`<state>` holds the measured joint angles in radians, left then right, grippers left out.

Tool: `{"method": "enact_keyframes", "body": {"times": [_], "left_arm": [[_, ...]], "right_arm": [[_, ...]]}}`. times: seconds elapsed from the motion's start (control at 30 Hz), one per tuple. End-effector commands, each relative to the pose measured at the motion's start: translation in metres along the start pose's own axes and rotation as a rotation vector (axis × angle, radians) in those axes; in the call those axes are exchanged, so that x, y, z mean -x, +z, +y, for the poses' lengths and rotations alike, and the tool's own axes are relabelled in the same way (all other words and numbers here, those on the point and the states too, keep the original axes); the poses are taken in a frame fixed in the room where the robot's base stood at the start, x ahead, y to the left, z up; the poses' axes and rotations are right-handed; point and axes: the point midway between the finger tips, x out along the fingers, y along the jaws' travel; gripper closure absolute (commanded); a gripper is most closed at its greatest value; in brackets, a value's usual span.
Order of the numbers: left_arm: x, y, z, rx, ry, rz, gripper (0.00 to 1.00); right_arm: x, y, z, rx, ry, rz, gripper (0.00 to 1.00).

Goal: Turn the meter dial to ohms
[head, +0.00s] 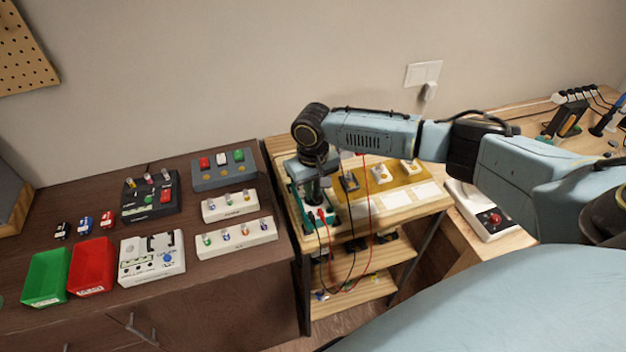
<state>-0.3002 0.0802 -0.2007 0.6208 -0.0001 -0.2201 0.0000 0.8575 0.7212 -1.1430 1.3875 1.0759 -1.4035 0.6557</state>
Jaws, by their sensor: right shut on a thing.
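The meter (329,216) is a teal-edged device at the left end of the light wooden shelf unit's top. Red and black leads run from it and hang over the front edge. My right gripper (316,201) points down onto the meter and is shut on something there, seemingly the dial. The gripper and wrist cover the dial, so its setting cannot be read. My left gripper is not in view.
A yellow-brown board (385,182) with small parts lies right of the meter. The dark cabinet (215,270) at left holds a green bin (47,277), a red bin (92,266) and several switch boxes. A white box with a red knob (482,212) stands on the right.

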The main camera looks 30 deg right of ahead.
Motion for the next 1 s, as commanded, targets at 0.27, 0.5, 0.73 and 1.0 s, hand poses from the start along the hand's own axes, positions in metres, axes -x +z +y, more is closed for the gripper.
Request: {"method": "enact_keyframes", "body": {"times": [0.27, 0.5, 0.73, 1.0], "left_arm": [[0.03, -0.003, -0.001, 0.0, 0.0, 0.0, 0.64], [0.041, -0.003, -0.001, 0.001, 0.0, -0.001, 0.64], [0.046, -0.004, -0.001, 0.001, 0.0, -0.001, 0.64], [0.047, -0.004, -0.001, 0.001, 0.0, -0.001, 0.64]], "right_arm": [[0.004, 0.0, -0.002, 0.204, -0.002, -0.001, 1.0], [0.002, 0.0, -0.002, 0.346, -0.002, 0.002, 1.0], [0.001, 0.0, -0.002, 0.418, 0.0, 0.002, 1.0], [0.001, 0.0, -0.002, 0.438, 0.0, 0.002, 1.0]]}}
